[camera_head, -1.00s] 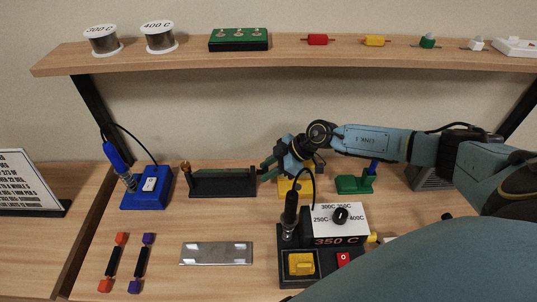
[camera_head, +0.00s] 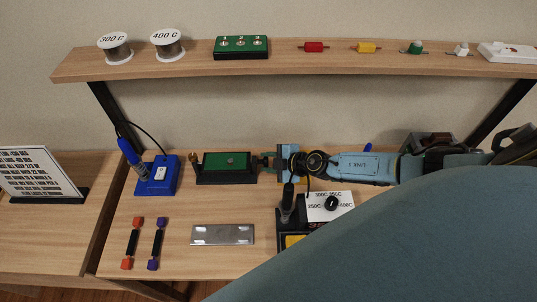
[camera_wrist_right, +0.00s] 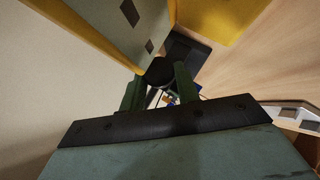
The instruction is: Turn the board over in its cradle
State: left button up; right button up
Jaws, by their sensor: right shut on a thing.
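My right gripper (camera_head: 267,162) is at the cradle's right end. In the right wrist view, its green fingers (camera_wrist_right: 160,88) are closed around a dark rounded part (camera_wrist_right: 160,72), apparently the knob at that end. The exact contact is small and partly hidden. My left gripper is not in view.
A blue iron stand (camera_head: 158,175) is left of the cradle. A metal plate (camera_head: 222,235) and two coloured-end bars (camera_head: 132,243) (camera_head: 157,243) lie in front. The soldering station (camera_head: 330,203) is close to my right forearm, which hides part of the bench. A shelf (camera_head: 290,67) runs above.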

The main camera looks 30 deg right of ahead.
jog(key=shift+n+t, duration=0.3)
dwell(0.5)
jog(key=o, duration=1)
jog(key=shift+c, duration=0.2)
jog(key=shift+s, duration=0.15)
jog(key=shift+s+d+r, duration=0.15)
jog(key=shift+s+r, duration=0.05)
jog(key=shift+s, duration=0.05)
jog(key=v, duration=1.2)
jog(key=shift+s+r, duration=0.15)
jog(key=shift+s, duration=0.1)
